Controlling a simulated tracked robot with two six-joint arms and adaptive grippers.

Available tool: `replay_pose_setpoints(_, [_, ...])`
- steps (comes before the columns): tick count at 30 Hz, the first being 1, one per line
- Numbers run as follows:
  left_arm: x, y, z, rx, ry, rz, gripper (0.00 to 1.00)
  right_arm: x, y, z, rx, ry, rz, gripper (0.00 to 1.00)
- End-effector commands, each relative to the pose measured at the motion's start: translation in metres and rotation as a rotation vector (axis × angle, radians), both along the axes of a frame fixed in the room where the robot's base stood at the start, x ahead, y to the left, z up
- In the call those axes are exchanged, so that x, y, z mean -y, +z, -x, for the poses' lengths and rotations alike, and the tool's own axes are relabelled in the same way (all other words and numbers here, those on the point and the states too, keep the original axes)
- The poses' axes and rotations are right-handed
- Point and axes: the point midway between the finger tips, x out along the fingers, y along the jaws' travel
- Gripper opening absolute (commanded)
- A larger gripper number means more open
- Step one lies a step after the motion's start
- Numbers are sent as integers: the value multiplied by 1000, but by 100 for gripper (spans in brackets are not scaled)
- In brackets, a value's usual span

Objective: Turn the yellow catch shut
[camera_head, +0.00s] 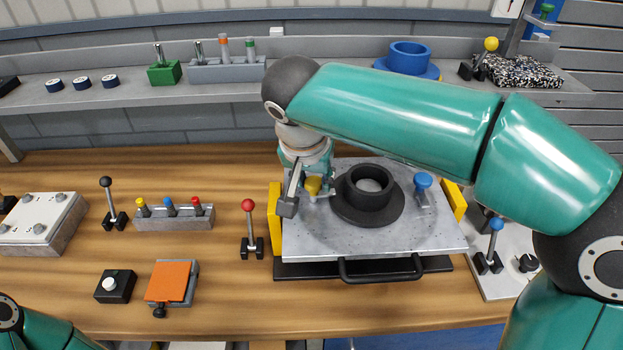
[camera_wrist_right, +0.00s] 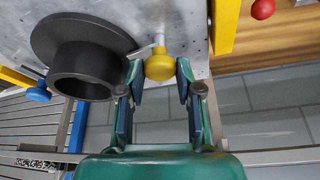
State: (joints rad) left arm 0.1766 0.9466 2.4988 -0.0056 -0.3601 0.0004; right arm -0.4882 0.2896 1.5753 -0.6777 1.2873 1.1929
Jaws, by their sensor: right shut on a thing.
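The yellow catch (camera_head: 313,184) stands at the left of a grey metal pallet (camera_head: 320,240), beside a black flanged ring (camera_head: 352,210). In the right wrist view, the round yellow knob of the catch (camera_wrist_right: 159,66) sits between the fingertips of my right gripper (camera_wrist_right: 157,77). That gripper (camera_head: 306,192) is shut on the knob, and its arm crosses from the right. A small metal bar shows by the knob. A blue catch (camera_head: 423,180) stands to the right of the ring; it also shows in the wrist view (camera_wrist_right: 39,93). My left gripper is out of view.
Yellow blocks (camera_head: 274,218) flank the pallet, and a black handle (camera_head: 382,276) is in front. A red-knobbed lever (camera_head: 248,207) stands close on the left. Button blocks and an orange flap (camera_head: 170,282) lie farther left. A shelf with parts runs behind.

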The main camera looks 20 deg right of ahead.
Motion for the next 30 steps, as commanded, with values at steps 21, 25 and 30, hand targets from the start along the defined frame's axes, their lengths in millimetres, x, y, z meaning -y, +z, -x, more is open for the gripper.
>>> replay_pose_setpoints(21, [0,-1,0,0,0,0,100,-2,1,-2,5,-123,-5,0])
replay_pose_setpoints(25, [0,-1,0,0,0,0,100,-2,1,-1,5,-122,-5,43])
replay_pose_setpoints(30, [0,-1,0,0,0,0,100,-2,1,-1,3,-121,-4,59])
